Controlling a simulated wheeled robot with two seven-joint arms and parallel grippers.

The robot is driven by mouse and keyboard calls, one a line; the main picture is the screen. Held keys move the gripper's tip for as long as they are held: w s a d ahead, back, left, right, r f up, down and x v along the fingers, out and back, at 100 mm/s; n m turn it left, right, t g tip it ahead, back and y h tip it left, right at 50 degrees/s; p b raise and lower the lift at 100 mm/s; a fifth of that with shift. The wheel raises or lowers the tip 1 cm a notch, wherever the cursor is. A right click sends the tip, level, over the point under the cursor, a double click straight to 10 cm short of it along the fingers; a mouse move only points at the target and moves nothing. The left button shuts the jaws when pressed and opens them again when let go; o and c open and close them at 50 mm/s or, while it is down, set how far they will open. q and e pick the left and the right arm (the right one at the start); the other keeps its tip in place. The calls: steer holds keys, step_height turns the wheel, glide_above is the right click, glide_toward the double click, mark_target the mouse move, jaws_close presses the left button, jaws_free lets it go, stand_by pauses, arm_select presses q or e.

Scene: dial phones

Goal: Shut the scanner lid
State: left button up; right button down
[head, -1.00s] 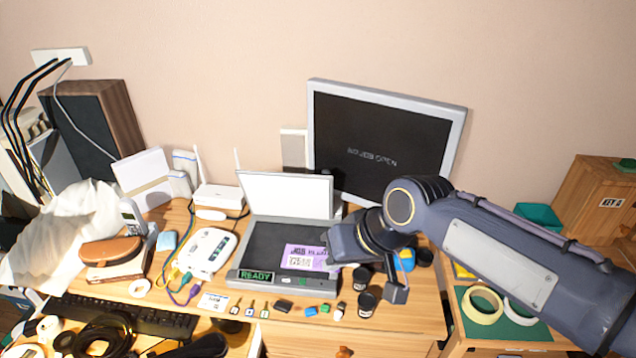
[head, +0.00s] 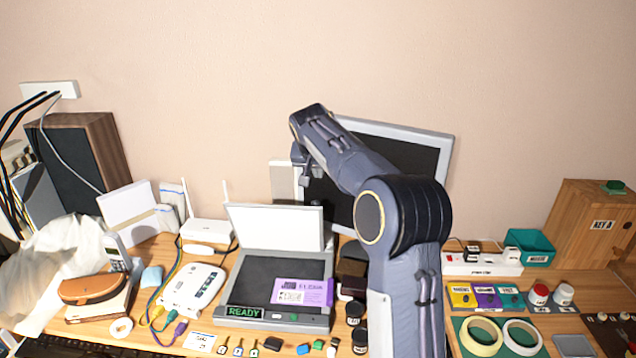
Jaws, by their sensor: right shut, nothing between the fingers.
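The scanner (head: 262,319) stands on the desk in the middle of the head view, with a green READY display on its front edge. Its lid (head: 276,227) is open and stands up at the back, white inner side facing me. A purple printed sheet (head: 302,292) lies on the dark scanner bed. My right gripper (head: 303,172) is raised behind and above the lid's right end, in front of the monitor, apart from the lid. It is shut with nothing seen in it. My left gripper is not in view.
The monitor (head: 415,156) stands behind my right arm, which hides much of it. A white router (head: 207,231) is left of the lid. Dark jars (head: 355,313) stand right of the scanner. Small items lie along its front.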

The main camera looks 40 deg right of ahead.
steer(key=f, duration=0.2)
steer(key=f+p, duration=0.1)
steer(key=f, duration=0.2)
steer(key=w+f, duration=0.1)
steer(key=f, duration=0.2)
steer(key=shift+w+d+f+p, duration=0.1)
steer(key=shift+d+f+p, duration=0.05)
steer(key=shift+d+p, duration=0.2)
